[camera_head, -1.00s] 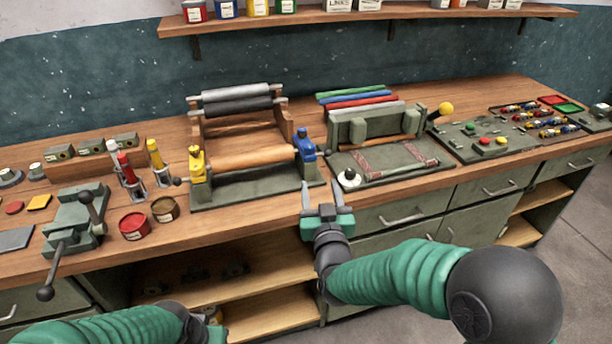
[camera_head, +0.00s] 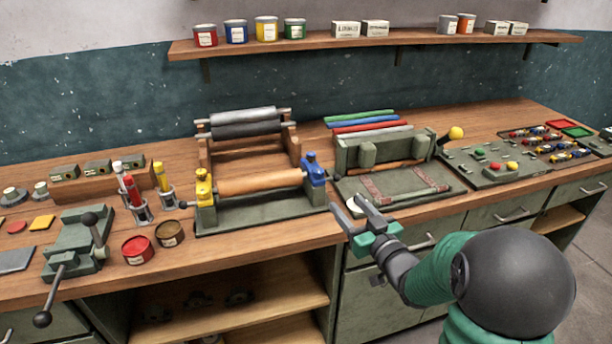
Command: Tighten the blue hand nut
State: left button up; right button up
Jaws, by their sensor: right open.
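The blue hand nut (camera_head: 315,170) sits on top of the right-hand post of the roller press (camera_head: 262,217), at the end of the wooden roller (camera_head: 262,181). A matching yellow hand nut (camera_head: 203,184) tops the left-hand post. My left gripper is not in view.
To the right of the press stands a green fixture (camera_head: 375,149) on a base plate, with a yellow-knobbed lever (camera_head: 456,133). On the left are a clamp with lever handles (camera_head: 77,240), a red tin (camera_head: 138,249) and a brown tin (camera_head: 169,233). A shelf (camera_head: 380,38) hangs above.

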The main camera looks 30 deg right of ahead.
aim_at(321, 174)
jog(key=w, duration=0.5)
jog(key=w+d, duration=0.1)
jog(key=w, duration=0.8)
jog(key=shift+w+d+f, duration=0.1)
jog(key=shift+w+d, duration=0.2)
jog(key=shift+w, duration=0.1)
grip_shut()
